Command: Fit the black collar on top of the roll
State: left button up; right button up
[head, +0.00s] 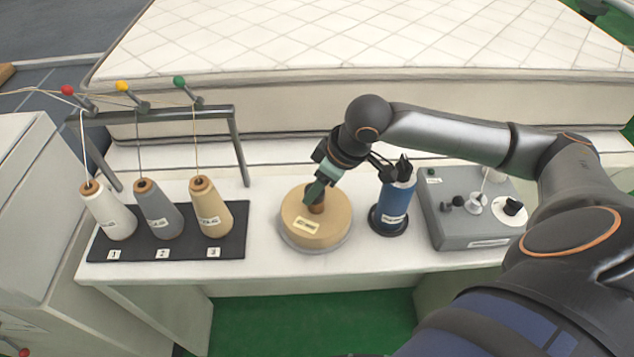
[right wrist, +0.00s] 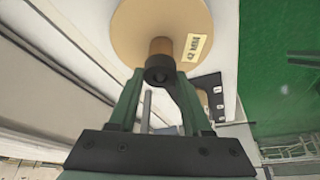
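The tan roll (head: 331,219) lies flat on the white table, with a label on its top and a brown core (head: 317,208) standing up from its middle. The roll also shows in the right wrist view (right wrist: 135,25). My right gripper (head: 313,191) is over the core, pointing down. In the right wrist view the black collar (right wrist: 158,72) is between the fingertips, lined up with the end of the brown core. The fingertips appear to touch its sides. The fingers hide the collar in the head view, and I cannot tell how far it sits on the core. My left gripper is out of view.
A blue spool (head: 394,198) on a black base stands just right of the roll, close under my right arm. A grey device (head: 465,217) is farther right. Several thread cones stand on a black mat (head: 170,248) at left, below a metal rack. A quilted mattress (head: 330,35) lies behind.

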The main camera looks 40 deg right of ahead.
jog(key=o, duration=0.5)
jog(key=shift+r, duration=0.1)
jog(key=v, duration=1.2)
jog(key=shift+r+p, duration=0.15)
jog(key=shift+p, duration=0.2)
jog(key=shift+s, duration=0.1)
